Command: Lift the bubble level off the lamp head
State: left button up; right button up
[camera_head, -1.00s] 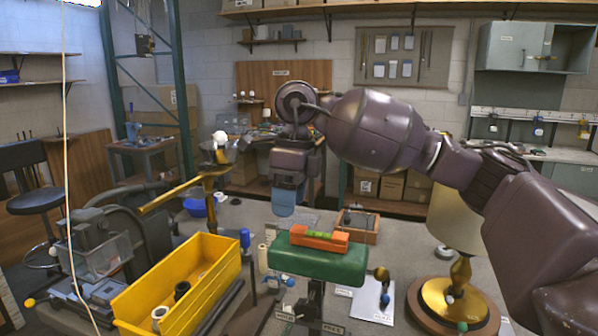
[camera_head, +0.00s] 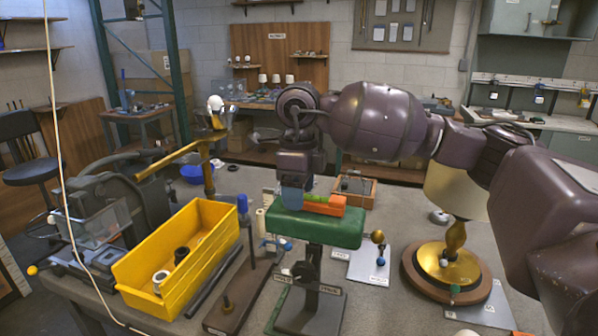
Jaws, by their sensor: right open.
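The bubble level (camera_head: 333,209) is an orange bar with a bright green strip. It lies on top of the lamp head (camera_head: 318,231), a long dark green block carried on a dark stand (camera_head: 312,262). My right gripper (camera_head: 293,202) is open and points down at the left end of the level. Its bluish finger covers that end, and I cannot tell whether the finger touches the level. The other finger is hidden. My left gripper is not in view.
A yellow bin (camera_head: 181,262) with several parts stands at the left. A brass lamp with a cream shade (camera_head: 458,191) stands at the right on a wooden base (camera_head: 410,282). A wooden tray (camera_head: 366,199) and a white plate (camera_head: 371,264) are near the lamp head.

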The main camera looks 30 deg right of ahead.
jog(key=shift+f, duration=0.6)
jog(key=shift+c, duration=0.4)
jog(key=c, duration=0.7)
jog(key=shift+c, duration=1.2)
jog(key=shift+o, duration=1.1)
jog(key=c, duration=0.3)
jog(key=shift+r+p, duration=0.3)
jog(key=shift+r, duration=0.3)
jog(key=shift+r, duration=0.25)
